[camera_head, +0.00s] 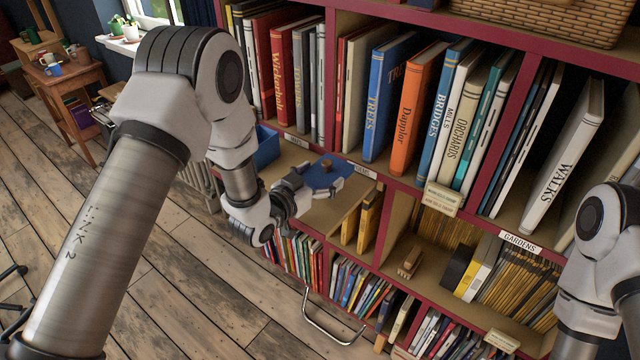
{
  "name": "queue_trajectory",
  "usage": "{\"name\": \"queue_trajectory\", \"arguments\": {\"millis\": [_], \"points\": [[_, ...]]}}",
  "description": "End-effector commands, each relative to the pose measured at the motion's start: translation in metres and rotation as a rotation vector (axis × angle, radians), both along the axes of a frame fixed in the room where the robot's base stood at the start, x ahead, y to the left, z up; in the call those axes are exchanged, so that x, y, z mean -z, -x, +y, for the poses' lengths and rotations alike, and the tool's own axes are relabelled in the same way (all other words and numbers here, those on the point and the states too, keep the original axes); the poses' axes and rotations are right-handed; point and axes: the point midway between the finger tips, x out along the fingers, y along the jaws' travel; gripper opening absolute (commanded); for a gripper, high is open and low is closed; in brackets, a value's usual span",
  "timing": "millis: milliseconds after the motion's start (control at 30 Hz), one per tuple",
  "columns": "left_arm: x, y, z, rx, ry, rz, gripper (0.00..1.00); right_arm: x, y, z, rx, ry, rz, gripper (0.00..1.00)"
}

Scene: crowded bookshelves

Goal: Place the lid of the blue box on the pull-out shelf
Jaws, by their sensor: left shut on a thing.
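The lid (321,177) is a flat blue plate with a small brown knob, held at the shelf front in the middle of the head view. My left gripper (322,188) is shut on the lid; its fingers partly cover the lid, and I cannot tell exactly where they grip. The blue box (266,148) stands to the left, partly hidden behind my left arm. The pull-out shelf (327,215) is a tan board sticking out below the lid. The lid appears above this board; I cannot tell whether it touches. My right gripper is out of view; only my right arm shows at the right edge.
Upright books, such as a blue one (388,97) and an orange one (417,108), fill the shelf behind. A metal handle (333,338) shows lower down. Wooden floor (190,285) lies open to the left.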

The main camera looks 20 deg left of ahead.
Motion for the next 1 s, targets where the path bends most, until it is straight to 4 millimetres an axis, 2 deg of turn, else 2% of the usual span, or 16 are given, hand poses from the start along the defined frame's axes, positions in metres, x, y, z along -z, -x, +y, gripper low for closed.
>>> {"name": "queue_trajectory", "arguments": {"millis": [100, 200, 533, 567, 600, 900, 1000], "points": [[0.023, 0.002, 0.0, -0.001, 0.001, 0.008, 0.54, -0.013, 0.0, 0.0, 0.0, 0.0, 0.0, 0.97], [0.034, 0.002, 0.0, 0.0, 0.0, 0.004, 0.54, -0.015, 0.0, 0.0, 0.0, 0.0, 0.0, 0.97], [0.041, 0.002, 0.0, 0.0, 0.0, 0.002, 0.54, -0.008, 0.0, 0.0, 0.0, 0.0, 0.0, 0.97], [0.039, 0.002, 0.0, 0.0, 0.0, 0.002, 0.91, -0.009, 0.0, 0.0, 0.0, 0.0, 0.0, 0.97], [0.039, 0.002, 0.0, 0.0, 0.0, 0.002, 1.0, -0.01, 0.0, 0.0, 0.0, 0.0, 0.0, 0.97], [0.038, 0.002, 0.0, 0.0, 0.0, 0.002, 1.0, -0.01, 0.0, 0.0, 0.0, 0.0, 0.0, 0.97], [0.032, 0.002, 0.0, 0.0, 0.0, 0.002, 1.0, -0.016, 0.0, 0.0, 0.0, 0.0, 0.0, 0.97]]}}
